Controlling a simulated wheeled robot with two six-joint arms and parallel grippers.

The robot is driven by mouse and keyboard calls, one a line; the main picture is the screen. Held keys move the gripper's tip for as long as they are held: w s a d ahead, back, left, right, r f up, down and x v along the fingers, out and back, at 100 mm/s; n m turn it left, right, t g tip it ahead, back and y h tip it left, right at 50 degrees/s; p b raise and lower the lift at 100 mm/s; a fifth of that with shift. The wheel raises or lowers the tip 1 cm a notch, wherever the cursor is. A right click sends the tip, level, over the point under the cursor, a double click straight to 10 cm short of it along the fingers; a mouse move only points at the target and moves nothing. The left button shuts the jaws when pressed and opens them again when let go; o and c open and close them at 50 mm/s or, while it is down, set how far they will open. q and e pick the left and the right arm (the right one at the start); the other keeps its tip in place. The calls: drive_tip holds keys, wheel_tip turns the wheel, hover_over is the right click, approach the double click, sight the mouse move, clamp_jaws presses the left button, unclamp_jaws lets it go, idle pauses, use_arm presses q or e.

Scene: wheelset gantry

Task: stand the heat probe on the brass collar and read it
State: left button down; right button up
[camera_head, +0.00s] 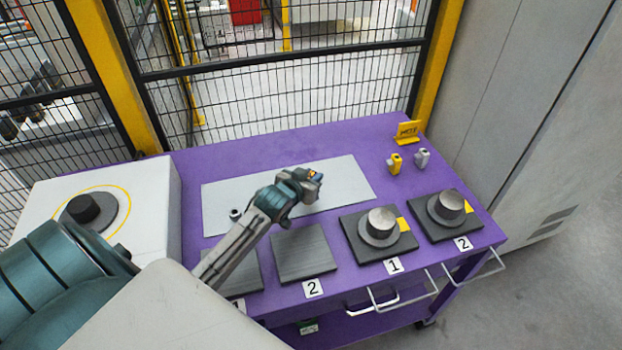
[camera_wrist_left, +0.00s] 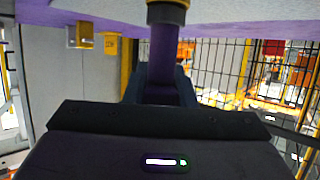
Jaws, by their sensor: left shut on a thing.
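My left gripper (camera_head: 305,182) is over the light grey mat on the purple table, shut on a small dark thing with an orange-yellow part (camera_head: 314,174), probably the heat probe. In the left wrist view, a dark post with a yellow band (camera_wrist_left: 168,13) stands out from between the jaws toward the pale surface. I cannot tell whether it touches that surface. Two metal collars with flanges stand on dark pads marked 1 and 2: collar one (camera_head: 381,223) and collar two (camera_head: 450,205). Both look silver grey, so I cannot tell which is brass. My right gripper is out of view.
A yellow piece (camera_head: 395,164) and a grey piece (camera_head: 422,158) stand near a yellow sign (camera_head: 407,132). Flat dark plate 2 (camera_head: 303,252) is empty. A small round part (camera_head: 236,214) sits on the mat's left. A white box (camera_head: 150,205) stands left; mesh fencing (camera_head: 280,95) runs behind.

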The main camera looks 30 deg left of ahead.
use_arm(q)
drive_tip(key=c, duration=1.2)
unclamp_jaws()
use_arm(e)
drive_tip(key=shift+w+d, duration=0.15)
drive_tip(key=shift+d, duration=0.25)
use_arm(q)
drive_tip(key=shift+r, duration=0.1)
drive_tip(key=shift+s, duration=0.35)
drive_tip(key=a+b+v, duration=0.1)
drive_tip(key=v, duration=1)
drive_tip(key=shift+s+d+b, duration=0.2)
drive_tip(key=shift+d+b, duration=0.1)
drive_tip(key=shift+d, duration=0.2)
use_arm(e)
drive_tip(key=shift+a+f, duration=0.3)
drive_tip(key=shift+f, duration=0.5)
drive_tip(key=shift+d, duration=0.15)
